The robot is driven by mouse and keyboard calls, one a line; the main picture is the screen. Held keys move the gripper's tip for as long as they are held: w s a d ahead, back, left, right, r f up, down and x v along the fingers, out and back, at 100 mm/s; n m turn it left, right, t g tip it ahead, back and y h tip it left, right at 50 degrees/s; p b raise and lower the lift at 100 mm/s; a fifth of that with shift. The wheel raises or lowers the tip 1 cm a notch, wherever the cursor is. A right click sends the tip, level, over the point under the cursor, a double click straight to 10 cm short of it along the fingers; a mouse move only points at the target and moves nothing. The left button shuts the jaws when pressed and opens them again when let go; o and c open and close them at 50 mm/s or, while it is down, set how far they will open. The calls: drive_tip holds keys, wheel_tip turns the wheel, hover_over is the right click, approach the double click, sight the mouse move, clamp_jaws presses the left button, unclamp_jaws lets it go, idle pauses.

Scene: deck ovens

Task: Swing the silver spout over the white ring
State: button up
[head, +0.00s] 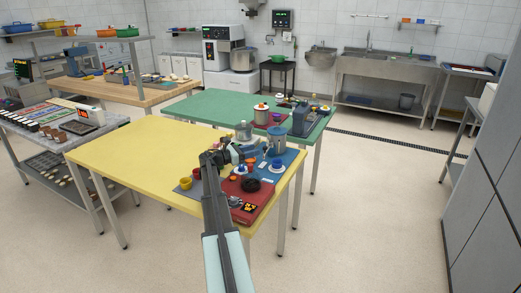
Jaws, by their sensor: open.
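My arm reaches up from the bottom of the head view over the yellow table (130,155). My gripper (250,158) is above the table's right end, among small items; its fingers are tiny here, but it is open. A grey-blue pot (278,139) stands just right of it. A small silver piece (266,152), which looks like the spout, is at the pot's left front. A white ring (276,169) with a blue piece in it lies in front of the pot on a blue mat. I cannot tell whether the gripper touches the spout.
A red board (243,211) with a dark round item (250,184) is in front of the gripper. Yellow cups (186,183) and a red cup (196,173) stand left of it. The green table (205,106) behind holds more items. The yellow table's left part is clear.

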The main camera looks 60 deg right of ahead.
drive_tip(key=v, duration=0.6)
drive_tip(key=shift+w+a, duration=0.2)
drive_tip(key=shift+a, duration=0.1)
